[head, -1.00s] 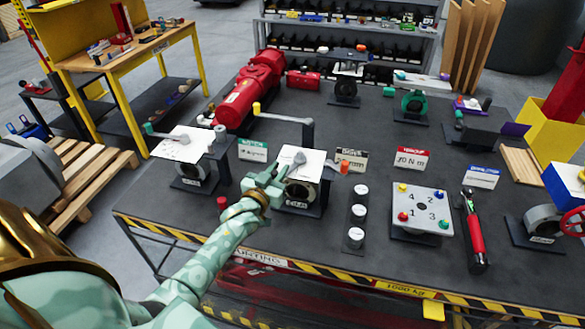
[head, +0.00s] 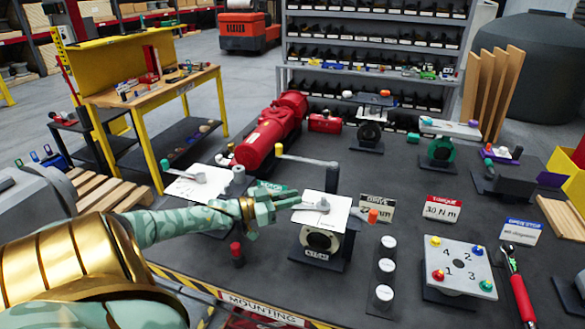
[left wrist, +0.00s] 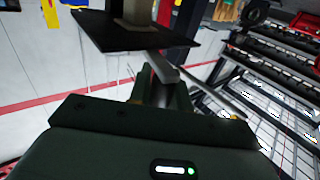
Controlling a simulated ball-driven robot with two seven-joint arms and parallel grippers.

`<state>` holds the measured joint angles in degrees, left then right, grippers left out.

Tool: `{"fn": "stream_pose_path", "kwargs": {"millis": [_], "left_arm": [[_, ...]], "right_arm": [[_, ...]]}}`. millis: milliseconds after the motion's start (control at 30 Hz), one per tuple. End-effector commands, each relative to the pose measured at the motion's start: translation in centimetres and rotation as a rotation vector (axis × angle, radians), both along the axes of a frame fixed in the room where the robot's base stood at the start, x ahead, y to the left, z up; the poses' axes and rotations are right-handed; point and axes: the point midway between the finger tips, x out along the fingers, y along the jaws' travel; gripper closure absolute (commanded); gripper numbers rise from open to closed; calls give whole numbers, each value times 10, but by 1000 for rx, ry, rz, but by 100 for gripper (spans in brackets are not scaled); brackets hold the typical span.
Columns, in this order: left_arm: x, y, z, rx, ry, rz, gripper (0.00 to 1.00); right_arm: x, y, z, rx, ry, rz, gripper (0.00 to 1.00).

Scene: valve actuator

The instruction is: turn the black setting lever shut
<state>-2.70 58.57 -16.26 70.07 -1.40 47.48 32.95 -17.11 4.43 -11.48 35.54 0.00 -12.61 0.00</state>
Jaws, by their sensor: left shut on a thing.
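A valve unit (head: 318,242) with a white top plate stands near the table's front edge. A grey lever (head: 318,206) lies across its plate; I see no clearly black lever there. My left gripper (head: 291,202) reaches in from the left, at the left side of the plate. It is shut on the outer end of this lever, which its fingers partly hide. In the left wrist view, a grey bar (left wrist: 161,67) runs into the jaws (left wrist: 163,92), under a dark plate. My right gripper is not in view.
Another valve unit with a white plate (head: 190,187) stands behind my left arm. A small red-topped post (head: 237,254) is in front of the arm. White round caps (head: 386,268) on a strip and a numbered plate (head: 458,267) stand to the right. A grey crank (head: 308,160) is behind.

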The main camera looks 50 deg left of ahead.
Motion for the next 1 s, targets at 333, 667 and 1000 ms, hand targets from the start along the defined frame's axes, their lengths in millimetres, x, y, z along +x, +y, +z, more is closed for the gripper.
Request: {"fn": "stream_pose_path", "kwargs": {"millis": [333,667,1000], "left_arm": [[12,8,0,1,1,5,100],[15,9,1,1,0,4,100],[15,8,1,0,-1,3,78]], "right_arm": [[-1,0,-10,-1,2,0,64],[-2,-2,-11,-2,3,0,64],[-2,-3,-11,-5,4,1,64]]}}
